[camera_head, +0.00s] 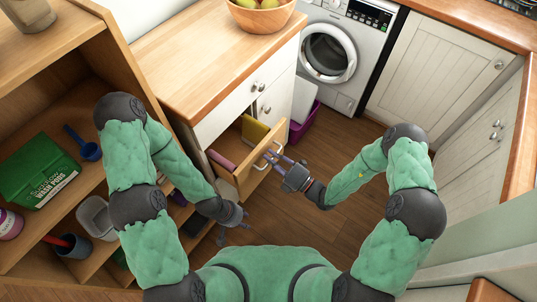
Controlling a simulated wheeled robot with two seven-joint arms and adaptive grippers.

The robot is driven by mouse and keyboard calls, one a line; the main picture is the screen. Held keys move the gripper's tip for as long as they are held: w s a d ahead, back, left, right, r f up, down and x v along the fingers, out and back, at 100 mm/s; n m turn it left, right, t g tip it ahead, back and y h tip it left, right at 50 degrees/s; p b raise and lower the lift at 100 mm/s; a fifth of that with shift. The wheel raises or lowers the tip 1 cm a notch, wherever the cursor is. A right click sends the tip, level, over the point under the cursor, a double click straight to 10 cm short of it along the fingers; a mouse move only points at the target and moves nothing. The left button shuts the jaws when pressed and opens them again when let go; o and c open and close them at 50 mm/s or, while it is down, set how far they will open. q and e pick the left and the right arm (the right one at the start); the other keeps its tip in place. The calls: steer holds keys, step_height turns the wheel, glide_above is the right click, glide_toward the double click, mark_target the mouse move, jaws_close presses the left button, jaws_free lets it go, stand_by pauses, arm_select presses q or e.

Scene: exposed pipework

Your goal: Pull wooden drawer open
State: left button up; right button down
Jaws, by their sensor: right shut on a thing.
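The wooden drawer (242,172) is in the middle of the head view, in the white cabinet under a wooden worktop. It stands partly out, and a yellow item (254,131) and a pink roll (222,160) show inside it. My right gripper (272,158) is at the drawer's front and shut on its metal handle (262,163). My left gripper (233,228) is lower, in front of the open shelf unit and apart from the drawer. Its fingers look spread and empty.
A shelf unit (75,20) on the left holds a green box of wash pods (38,170), a blue scoop (84,143) and tubs. A washing machine (340,50) and a purple bin (304,122) stand behind. The wooden floor (300,225) is clear in front of the drawer.

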steer(key=r+p+v, duration=0.1)
steer(key=p+v, duration=0.2)
steer(key=v, duration=0.5)
steer(key=shift+s+d+r, duration=0.2)
steer(key=shift+s+d, duration=0.05)
steer(key=c, duration=1.2)
jaws_free()
steer(key=shift+o, duration=0.2)
steer(key=v, duration=1.2)
